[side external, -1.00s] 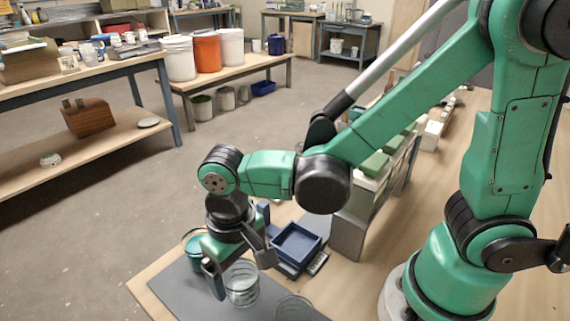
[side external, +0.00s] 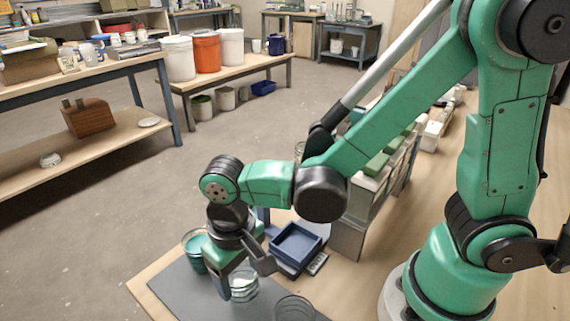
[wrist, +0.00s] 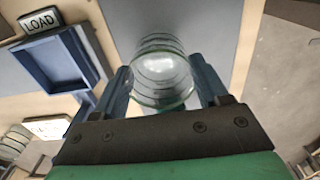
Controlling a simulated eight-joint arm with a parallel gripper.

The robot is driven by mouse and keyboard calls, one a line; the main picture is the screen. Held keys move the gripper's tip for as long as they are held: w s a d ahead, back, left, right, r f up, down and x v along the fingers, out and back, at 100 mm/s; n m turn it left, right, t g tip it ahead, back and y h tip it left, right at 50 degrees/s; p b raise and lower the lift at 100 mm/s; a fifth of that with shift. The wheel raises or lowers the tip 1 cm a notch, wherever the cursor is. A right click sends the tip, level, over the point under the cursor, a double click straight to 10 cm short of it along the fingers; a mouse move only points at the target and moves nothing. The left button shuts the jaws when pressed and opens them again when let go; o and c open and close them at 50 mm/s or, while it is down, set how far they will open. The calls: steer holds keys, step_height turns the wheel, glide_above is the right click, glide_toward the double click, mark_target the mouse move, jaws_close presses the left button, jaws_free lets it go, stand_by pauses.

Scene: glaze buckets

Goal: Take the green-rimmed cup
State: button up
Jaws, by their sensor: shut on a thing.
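A clear ribbed glass cup (wrist: 160,68) with a thin green rim stands between the two fingers of my gripper (wrist: 162,97) in the wrist view. The fingers press on both sides near its rim. In the side external view the cup (side external: 244,285) shows below my gripper (side external: 242,273), partly hidden by the near finger. Its base appears to be on the grey mat (side external: 187,284); I cannot tell whether it is lifted at all.
A teal-filled glass (side external: 191,243) stands just left of my gripper. Another clear glass (side external: 294,309) stands at the front right. A blue tray (side external: 296,243) lies behind, by a LOAD sign (wrist: 40,22). A grey rack (side external: 350,228) stands further right.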

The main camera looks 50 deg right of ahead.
step_height(320, 180, up, 7)
steer(key=shift+f, duration=0.15)
stand_by(0.4)
